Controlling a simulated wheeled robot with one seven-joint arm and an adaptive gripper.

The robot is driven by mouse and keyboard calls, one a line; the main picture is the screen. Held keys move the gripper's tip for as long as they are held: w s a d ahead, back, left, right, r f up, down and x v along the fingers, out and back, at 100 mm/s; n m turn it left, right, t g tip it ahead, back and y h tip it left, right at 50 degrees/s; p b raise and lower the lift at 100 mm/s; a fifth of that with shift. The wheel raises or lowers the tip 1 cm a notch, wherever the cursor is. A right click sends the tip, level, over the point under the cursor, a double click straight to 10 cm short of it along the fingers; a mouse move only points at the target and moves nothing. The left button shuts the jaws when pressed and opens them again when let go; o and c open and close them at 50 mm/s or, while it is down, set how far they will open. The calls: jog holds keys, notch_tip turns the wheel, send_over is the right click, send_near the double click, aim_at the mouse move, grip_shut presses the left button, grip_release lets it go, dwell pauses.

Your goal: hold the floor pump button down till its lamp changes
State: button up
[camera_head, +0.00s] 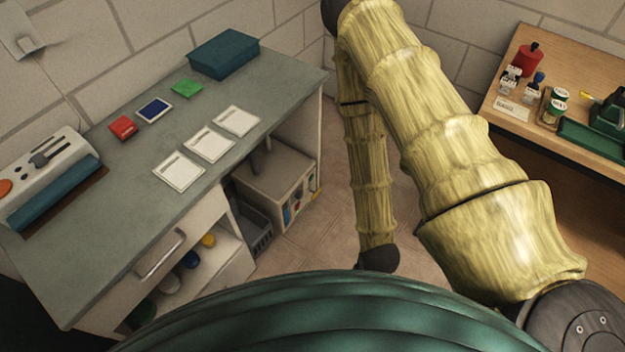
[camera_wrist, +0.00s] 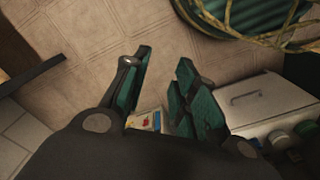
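A beige box-shaped unit (camera_head: 272,172) stands on the floor under the bench, with a front panel (camera_head: 297,200) of small blue, red and yellow marks. It may be the floor pump; I cannot make out a button or lamp on it. In the wrist view my gripper (camera_wrist: 164,58) is open, its two dark green fingers apart with nothing held. A small pale panel (camera_wrist: 148,120) with red and yellow marks shows between the finger bases, partly hidden by the gripper. I cannot tell whether the fingers touch anything. The gripper is not visible in the head view.
The grey-green bench (camera_head: 90,225) with cards and small blocks stands at left, its open shelf holding coloured pots (camera_head: 190,260). A dark bin (camera_head: 255,228) sits beside the beige unit. A wooden table (camera_head: 505,65) stands at right. Tiled floor (camera_head: 325,235) between is clear.

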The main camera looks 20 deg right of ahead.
grip_shut()
dwell(1.0)
